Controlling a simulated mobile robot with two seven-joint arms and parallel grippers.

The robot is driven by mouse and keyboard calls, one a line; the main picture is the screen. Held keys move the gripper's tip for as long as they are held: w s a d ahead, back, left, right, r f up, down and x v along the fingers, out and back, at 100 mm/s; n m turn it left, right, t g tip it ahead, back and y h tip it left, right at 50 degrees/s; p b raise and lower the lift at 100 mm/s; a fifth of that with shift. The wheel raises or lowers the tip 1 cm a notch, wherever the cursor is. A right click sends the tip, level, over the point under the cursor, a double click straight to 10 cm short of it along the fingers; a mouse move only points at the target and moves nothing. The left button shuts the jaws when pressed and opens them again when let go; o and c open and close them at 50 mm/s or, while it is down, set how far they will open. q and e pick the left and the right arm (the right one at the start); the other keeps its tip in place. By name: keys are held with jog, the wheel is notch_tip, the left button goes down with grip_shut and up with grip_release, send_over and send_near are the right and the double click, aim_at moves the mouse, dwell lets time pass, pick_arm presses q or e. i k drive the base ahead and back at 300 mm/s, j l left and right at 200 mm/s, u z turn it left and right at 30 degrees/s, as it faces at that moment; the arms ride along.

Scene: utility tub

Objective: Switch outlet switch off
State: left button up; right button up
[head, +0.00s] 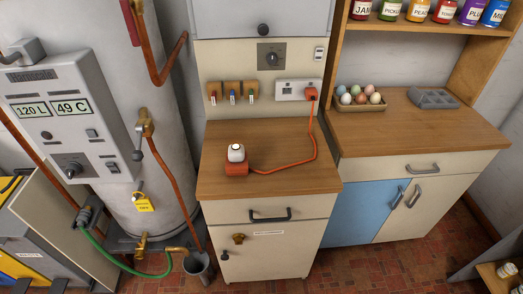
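A white wall outlet plate (288,91) sits on the cream panel above the middle counter. An orange plug (311,94) covers its right end. The outlet's own switch is too small to make out, so I cannot tell its position. An orange cable (315,140) runs from the plug down to an orange base with a white top (237,160) on the counter. A small white switch-like plate (319,54) is higher on the panel, right of a grey plate with a dark knob (271,57). Neither of my grippers shows in the head view.
The wooden middle counter (285,180) is mostly clear. Three coloured tags or keys hang on a wooden rack (232,88) left of the outlet. A boiler (160,150) stands left.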

aim_at(318, 54)
jog(key=j+z, duration=0.15)
jog(key=j, duration=0.3)
jog(key=j+z, duration=0.2)
jog(key=j, duration=0.2)
jog(key=k+j+z, duration=0.15)
jog(key=j, duration=0.3)
jog(key=j+z, duration=0.2)
jog(key=j, duration=0.2)
jog(key=k+j+z, duration=0.15)
jog(key=j, duration=0.25)
